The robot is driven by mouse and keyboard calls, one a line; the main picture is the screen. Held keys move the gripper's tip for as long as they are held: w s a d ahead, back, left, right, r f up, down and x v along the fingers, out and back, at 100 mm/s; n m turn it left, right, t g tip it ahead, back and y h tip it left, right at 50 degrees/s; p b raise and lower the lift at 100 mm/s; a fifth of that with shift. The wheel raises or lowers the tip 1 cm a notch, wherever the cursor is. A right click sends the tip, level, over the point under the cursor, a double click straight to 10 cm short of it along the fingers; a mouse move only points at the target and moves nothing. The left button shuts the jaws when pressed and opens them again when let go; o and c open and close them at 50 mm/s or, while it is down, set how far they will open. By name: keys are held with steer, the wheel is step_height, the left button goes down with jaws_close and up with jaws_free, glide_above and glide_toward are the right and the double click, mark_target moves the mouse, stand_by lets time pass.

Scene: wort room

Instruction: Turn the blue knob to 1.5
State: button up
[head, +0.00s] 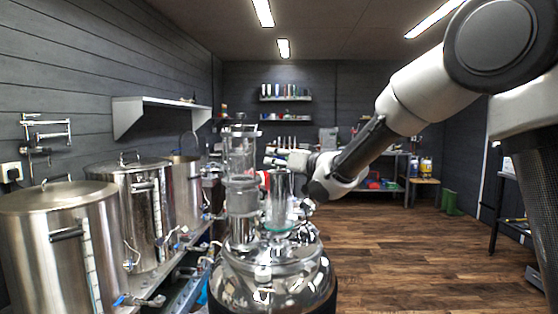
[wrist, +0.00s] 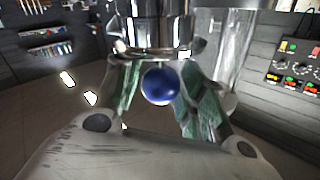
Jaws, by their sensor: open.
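The blue knob (wrist: 160,84) is round and glossy, and shows in the middle of the wrist view. It sits just below a shiny metal collar (wrist: 155,32). My gripper (wrist: 163,95) is open, with one finger on each side of the knob in that view. I cannot tell whether the fingers touch it. The knob's scale and pointer do not show. In the head view my gripper (head: 274,158) is at the upper part of a glass and metal column (head: 241,200); the knob cannot be made out there.
Large steel kettles (head: 55,250) stand on a stand at the left. A rounded steel vessel (head: 275,285) is under the column, close in front. A panel with coloured buttons (wrist: 293,68) shows at the right of the wrist view. The wooden floor (head: 420,255) at the right is clear.

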steer(key=c, duration=0.8)
steer(key=shift+o, duration=0.2)
steer(key=shift+n+g+y, duration=0.4)
steer(key=shift+g, duration=0.1)
steer(key=shift+d+f+n+g+y, duration=0.1)
steer(key=shift+n+g+y, duration=0.2)
steer(key=n+g+y, duration=0.1)
steer(key=g, duration=0.1)
steer(key=n+g+y, duration=0.1)
steer(key=n+g, duration=0.1)
steer(key=shift+w+g+y, duration=0.1)
steer(key=shift+g+y, duration=0.2)
steer(key=n+g+y, duration=0.1)
steer(key=n+g, duration=0.2)
steer(key=g, duration=0.2)
steer(key=shift+n, duration=0.4)
steer(key=shift+n+g, duration=1.6)
steer(key=shift+g, duration=1.5)
